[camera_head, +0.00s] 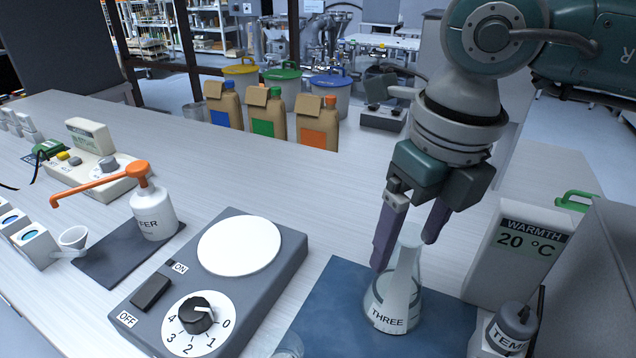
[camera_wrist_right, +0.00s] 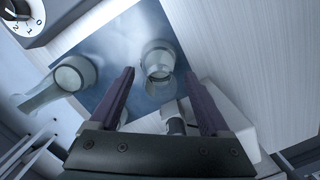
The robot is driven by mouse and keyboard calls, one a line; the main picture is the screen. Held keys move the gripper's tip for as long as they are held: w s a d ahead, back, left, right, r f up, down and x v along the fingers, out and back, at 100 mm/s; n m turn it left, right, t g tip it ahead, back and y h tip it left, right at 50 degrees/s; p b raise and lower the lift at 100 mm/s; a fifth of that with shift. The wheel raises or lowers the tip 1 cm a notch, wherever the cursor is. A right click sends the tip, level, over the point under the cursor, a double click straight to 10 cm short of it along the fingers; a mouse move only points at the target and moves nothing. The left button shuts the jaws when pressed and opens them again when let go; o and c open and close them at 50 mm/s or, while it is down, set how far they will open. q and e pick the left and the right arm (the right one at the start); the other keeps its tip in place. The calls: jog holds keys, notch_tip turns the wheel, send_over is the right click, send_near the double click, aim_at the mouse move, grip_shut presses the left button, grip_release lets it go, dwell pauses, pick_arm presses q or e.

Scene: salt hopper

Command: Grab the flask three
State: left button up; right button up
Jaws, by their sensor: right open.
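The flask three (camera_head: 398,300) is a clear conical glass flask with a black "THREE" label. It stands upright on a dark blue mat (camera_head: 330,300) at the lower middle of the head view. My right gripper (camera_head: 408,250) comes down from above, open, with purple fingers on either side of the flask's neck in that view. In the right wrist view, a flask (camera_wrist_right: 158,62) that seems to be the same one shows between and beyond the open fingers (camera_wrist_right: 160,74). I cannot tell whether a finger touches the glass. My left gripper is not in view.
Another glass vessel (camera_wrist_right: 72,78) stands nearby, left in the wrist view. A dial hotplate (camera_head: 285,235) lies left of the mat.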

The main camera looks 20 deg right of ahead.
grip_shut()
dwell(0.7)
dwell(0.7)
